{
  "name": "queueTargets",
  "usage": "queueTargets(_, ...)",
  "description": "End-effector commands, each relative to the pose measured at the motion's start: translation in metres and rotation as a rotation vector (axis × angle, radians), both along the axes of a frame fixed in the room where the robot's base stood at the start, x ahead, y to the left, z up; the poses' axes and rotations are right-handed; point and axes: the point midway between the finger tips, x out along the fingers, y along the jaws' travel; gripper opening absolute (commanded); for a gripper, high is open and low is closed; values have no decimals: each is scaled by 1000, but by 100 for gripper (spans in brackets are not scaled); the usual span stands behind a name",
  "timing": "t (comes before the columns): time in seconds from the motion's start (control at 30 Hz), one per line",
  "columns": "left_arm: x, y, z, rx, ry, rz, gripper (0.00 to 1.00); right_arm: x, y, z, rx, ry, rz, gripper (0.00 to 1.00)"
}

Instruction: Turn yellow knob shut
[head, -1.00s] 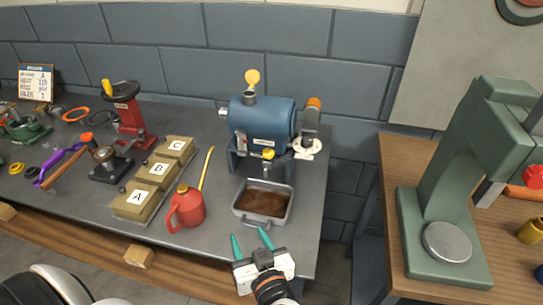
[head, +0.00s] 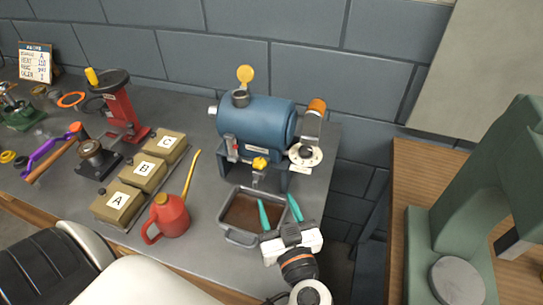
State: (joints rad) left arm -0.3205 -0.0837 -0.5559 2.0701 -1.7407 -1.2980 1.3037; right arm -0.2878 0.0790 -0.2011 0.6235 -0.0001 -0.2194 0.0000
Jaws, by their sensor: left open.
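The yellow knob (head: 260,163) sits on a tap at the front lower side of the blue casing (head: 257,122), above a grey pan (head: 229,232) of brown liquid. My left gripper (head: 280,211) is open, its two teal fingers pointing up and away over the right part of the pan. Its fingertips are below and to the right of the knob, apart from it, with nothing between them. My right gripper is not in view.
A red oil can (head: 169,216) with a long yellow spout stands left of the pan. Boxes A, B and C (head: 117,202) are further left. A dial with an orange-topped handle (head: 316,107) is at the casing's right. The bench edge is near on the right.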

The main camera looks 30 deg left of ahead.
Motion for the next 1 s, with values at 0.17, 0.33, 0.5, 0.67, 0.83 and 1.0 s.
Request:
queueTargets(0.17, 15, 17, 4, 5, 0, 1, 50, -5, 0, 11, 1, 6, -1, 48)
queueTargets(0.33, 39, 43, 5, 6, -1, 1, 50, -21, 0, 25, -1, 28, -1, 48)
queueTargets(0.5, 60, 67, 4, 4, -1, 1, 50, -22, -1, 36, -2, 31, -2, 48)
queueTargets(0.67, 73, 81, 2, 3, 0, 0, 50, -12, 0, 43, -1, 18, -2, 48)
queueTargets(0.83, 79, 87, 0, 1, 1, -1, 50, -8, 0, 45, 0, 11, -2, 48)
queueTargets(1.0, 79, 88, 0, 1, 1, 0, 50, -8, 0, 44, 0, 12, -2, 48)
